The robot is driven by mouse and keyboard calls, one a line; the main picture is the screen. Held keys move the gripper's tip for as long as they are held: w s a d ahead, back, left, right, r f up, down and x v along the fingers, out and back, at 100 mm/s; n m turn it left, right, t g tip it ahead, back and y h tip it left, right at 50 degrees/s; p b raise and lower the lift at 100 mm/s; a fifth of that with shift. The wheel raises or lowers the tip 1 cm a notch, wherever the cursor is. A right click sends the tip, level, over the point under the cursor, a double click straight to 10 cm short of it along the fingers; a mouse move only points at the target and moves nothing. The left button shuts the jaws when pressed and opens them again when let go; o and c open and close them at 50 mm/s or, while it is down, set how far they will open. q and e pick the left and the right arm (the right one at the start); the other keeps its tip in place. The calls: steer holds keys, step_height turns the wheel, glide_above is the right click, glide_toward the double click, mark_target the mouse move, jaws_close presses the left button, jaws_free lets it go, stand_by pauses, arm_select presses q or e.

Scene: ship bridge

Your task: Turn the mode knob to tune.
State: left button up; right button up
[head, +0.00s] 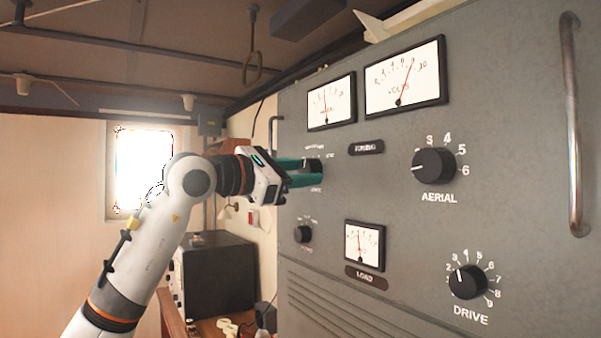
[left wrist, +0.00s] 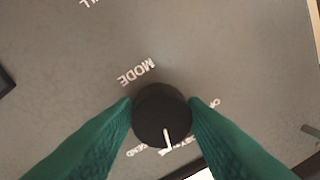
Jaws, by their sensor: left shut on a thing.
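The mode knob (left wrist: 161,116) is a round black knob with a white pointer line, on the grey panel. In the left wrist view the word MODE (left wrist: 137,73) stands on one side of it. Its pointer faces the opposite side, where small position labels are partly hidden; I cannot read which one it points at. My left gripper (head: 309,171) reaches in from the left. Its two green fingers are shut on the knob, one on each side. In the head view the fingers hide part of the knob. My right gripper is not in view.
The panel carries an aerial knob (head: 433,164), a drive knob (head: 467,281), a smaller knob (head: 302,234) below my gripper, and several meters. A vertical metal handle (head: 572,130) sticks out at the right. A dark box (head: 217,278) stands behind at lower left.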

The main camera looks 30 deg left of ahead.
arm_select(q)
steer(key=shift+m, duration=0.4)
steer(key=o, duration=1)
steer(key=shift+s, duration=0.1)
steer(key=shift+s+a, duration=0.2)
steer(key=b+v, duration=0.5)
steer(key=v, duration=0.6)
steer(key=shift+s+a+b, duration=0.1)
steer(key=shift+s+b, duration=0.2)
steer(key=shift+b, duration=0.1)
